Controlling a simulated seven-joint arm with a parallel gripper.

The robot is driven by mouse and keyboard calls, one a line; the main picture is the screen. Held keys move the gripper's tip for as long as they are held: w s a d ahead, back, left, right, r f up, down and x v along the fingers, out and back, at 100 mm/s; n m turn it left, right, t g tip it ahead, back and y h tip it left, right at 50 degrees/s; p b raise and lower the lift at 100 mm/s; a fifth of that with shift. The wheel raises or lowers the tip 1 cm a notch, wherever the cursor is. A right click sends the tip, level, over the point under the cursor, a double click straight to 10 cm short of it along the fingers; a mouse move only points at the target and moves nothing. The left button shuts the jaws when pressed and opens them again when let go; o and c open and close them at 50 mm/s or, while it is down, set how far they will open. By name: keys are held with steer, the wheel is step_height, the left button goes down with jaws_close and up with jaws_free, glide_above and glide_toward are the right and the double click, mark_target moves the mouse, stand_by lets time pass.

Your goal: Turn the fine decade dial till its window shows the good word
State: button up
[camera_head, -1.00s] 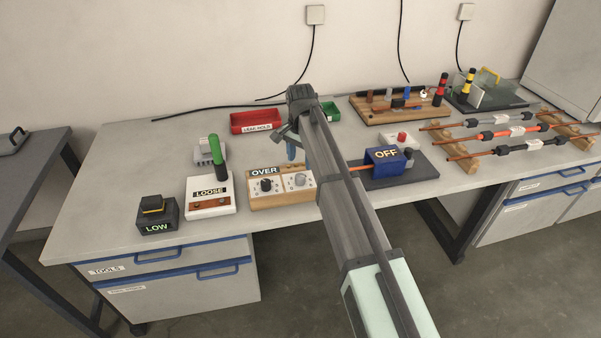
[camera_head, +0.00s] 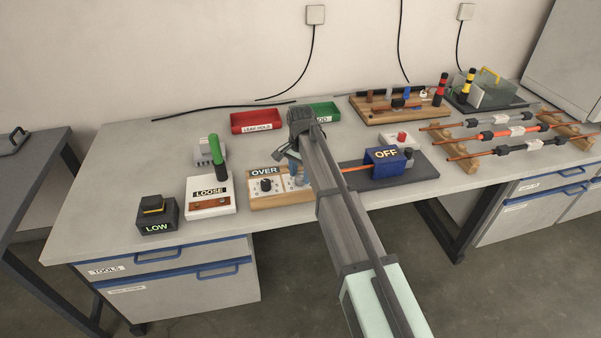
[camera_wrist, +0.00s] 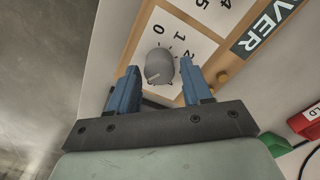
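The decade box (camera_head: 275,204) is a wooden case with a white face, and its window (camera_head: 263,171) reads OVER. The same window (camera_wrist: 265,25) shows at the upper right of the wrist view. A black dial (camera_head: 266,185) is on the left of the face. A grey dial (camera_wrist: 160,66), with numbers 0, 1 and 2 visible around it, is in the wrist view. I cannot read which dial is the fine one. My gripper (camera_wrist: 159,68) is open, with blue fingers on either side of the grey dial and gaps visible. In the head view my gripper (camera_head: 297,174) partly hides that dial.
Left of the box are the LOOSE unit (camera_head: 208,205) with a green-handled lever and the LOW unit (camera_head: 157,222). A blue OFF block (camera_head: 385,165) stands to the right. Red (camera_head: 257,121) and green (camera_head: 325,112) bins lie behind.

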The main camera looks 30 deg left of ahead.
steer(key=c, duration=0.8)
steer(key=shift+n, duration=0.3)
steer(key=n, duration=0.3)
steer(key=shift+a+n, duration=0.1)
steer(key=shift+n, duration=1.9)
steer(key=o, duration=1.1)
steer(key=shift+c, duration=0.2)
